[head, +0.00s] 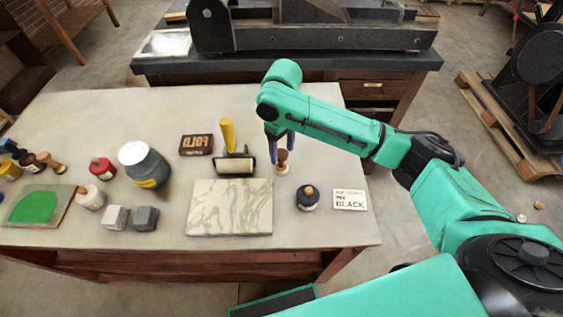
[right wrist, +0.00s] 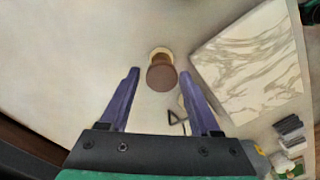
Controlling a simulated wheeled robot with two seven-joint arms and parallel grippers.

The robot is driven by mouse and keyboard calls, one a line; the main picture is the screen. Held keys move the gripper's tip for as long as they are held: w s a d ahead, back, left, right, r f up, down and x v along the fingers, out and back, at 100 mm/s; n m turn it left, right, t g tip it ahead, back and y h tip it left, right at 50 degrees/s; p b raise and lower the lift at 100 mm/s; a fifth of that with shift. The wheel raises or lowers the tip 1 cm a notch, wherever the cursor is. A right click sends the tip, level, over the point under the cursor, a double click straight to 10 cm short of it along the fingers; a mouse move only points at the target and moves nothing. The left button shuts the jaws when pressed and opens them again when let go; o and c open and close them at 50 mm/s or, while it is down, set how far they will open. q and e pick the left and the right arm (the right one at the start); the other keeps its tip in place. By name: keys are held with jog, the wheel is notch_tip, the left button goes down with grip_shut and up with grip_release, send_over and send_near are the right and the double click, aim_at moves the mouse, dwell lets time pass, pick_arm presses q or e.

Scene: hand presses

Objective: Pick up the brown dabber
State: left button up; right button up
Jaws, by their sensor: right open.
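The brown dabber (head: 283,162) stands upright on the pale table, right of the yellow-handled roller. It has a brown top and a paler base. My right gripper (head: 279,140) points down just above it, with its purple fingers open. In the right wrist view the dabber (right wrist: 161,76) shows ahead of the gap between the fingertips (right wrist: 160,72), which hold nothing. I cannot tell whether the fingertips reach down past its top. My left gripper is not in view.
A marble slab (head: 230,208) and a dark round jar (head: 308,198) stand nearer, beside the BLACK card (head: 350,199). The yellow-handled roller (head: 235,160) is close on the left. Ink pots and grey blocks (head: 145,218) are further left. The table (head: 330,150) is clear right of the dabber.

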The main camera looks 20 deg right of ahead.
aim_at(282, 161)
notch_tip(282, 161, down, 5)
jog(key=shift+s+a+f+p, duration=0.1)
jog(key=shift+p, duration=0.3)
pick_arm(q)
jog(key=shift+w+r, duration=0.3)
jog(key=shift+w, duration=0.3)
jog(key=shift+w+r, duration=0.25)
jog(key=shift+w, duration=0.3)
pick_arm(e)
jog(key=shift+c, duration=0.2)
grip_shut()
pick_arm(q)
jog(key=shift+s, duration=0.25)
